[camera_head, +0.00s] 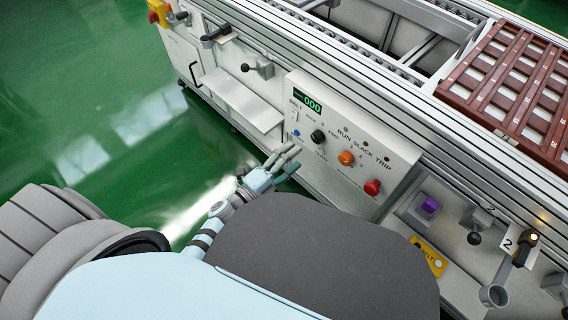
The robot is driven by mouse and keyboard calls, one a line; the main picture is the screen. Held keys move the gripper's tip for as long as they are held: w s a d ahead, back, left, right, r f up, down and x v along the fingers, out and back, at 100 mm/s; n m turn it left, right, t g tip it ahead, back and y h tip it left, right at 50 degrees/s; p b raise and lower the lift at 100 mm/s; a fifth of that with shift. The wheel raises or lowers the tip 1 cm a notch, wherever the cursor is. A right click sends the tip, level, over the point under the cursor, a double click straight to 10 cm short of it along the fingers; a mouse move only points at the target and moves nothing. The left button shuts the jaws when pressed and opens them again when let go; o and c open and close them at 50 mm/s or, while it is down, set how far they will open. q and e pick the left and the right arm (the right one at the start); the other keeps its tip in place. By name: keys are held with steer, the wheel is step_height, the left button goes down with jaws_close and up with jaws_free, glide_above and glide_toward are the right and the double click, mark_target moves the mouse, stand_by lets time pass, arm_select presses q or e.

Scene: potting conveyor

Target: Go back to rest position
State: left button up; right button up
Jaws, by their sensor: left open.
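My left gripper (284,160) is near the middle of the view, in front of the control panel (330,128) on the conveyor's side. Its grey fingers stand apart with nothing between them. In the picture the fingertips overlap the panel's lower left part; I cannot tell whether they touch it. My left arm runs down from the gripper and is partly hidden behind my own dark body part. My right gripper does not show.
The panel bears a display reading 000, a black knob (318,136), an orange knob (346,158) and a red button (372,187). A purple block (430,205) and levers sit lower right. A brown slatted tray (513,85) lies on the conveyor. Green floor (70,80) at left is clear.

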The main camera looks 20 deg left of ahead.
arm_select(q)
steer(key=v, duration=0.4)
stand_by(0.3)
